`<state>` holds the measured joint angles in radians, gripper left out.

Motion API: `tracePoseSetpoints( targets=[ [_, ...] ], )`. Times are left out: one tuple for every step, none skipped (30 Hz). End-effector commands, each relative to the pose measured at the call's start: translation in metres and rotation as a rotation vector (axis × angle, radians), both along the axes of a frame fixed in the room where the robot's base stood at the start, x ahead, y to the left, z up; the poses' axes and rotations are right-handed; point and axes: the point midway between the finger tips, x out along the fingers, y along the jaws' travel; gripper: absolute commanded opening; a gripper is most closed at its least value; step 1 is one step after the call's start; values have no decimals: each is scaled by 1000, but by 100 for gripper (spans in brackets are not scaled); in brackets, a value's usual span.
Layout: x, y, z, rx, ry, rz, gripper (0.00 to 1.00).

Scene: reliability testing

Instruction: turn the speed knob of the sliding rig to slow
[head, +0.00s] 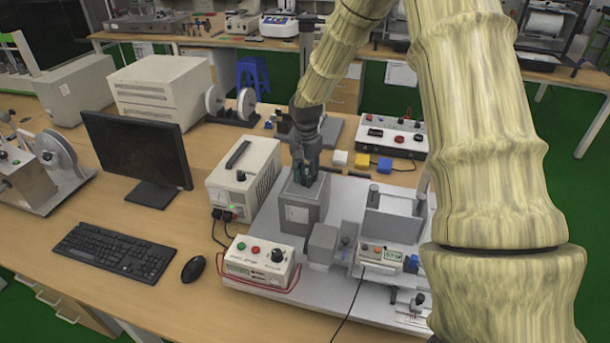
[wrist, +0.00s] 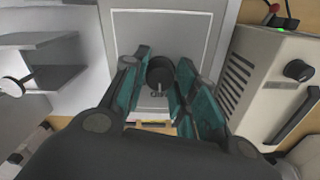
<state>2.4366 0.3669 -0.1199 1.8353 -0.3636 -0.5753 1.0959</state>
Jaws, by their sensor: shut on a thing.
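The sliding rig (head: 352,282) stands on a pale base plate on the bench, with a grey box (head: 302,215) at its left. In the wrist view the box's face fills the top middle, and a round black speed knob (wrist: 160,72) sits on it. My gripper (head: 305,178) reaches down onto the top of the box. In the wrist view, my gripper (wrist: 160,68) has a teal-padded finger on each side of the knob and is shut on it. The head view does not show the knob clearly. No slow marking or dial reading can be read.
A beige power unit (head: 243,178) stands close left of the box. A white control box (head: 262,264) with buttons and a black knob sits in front. Yellow and blue blocks (head: 384,165) lie behind. A monitor (head: 135,150), keyboard (head: 115,253) and mouse (head: 193,268) are left.

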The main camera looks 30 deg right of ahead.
Motion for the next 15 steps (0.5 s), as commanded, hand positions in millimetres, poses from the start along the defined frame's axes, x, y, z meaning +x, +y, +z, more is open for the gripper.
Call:
tracePoseSetpoints(
  targets=[
    [-1,0,-1,0,2,1,4],
    [-1,0,-1,0,2,2,4],
    [-1,0,-1,0,2,4,4],
    [-1,0,-1,0,3,5,4],
    [-1,0,-1,0,3,6,4],
    [-1,0,-1,0,3,8,4],
    [-1,0,-1,0,3,9,4],
    [-1,0,-1,0,3,11,4],
    [-1,-1,-1,0,3,13,4],
    [-1,-1,-1,0,3,16,4],
    [-1,-1,-1,0,3,19,4],
    [-1,-1,-1,0,3,25,4],
    [-2,-1,-1,0,3,31,4],
    [-2,-1,-1,-1,4,38,4],
    [-2,-1,-1,-1,4,48,4]
  ],
)
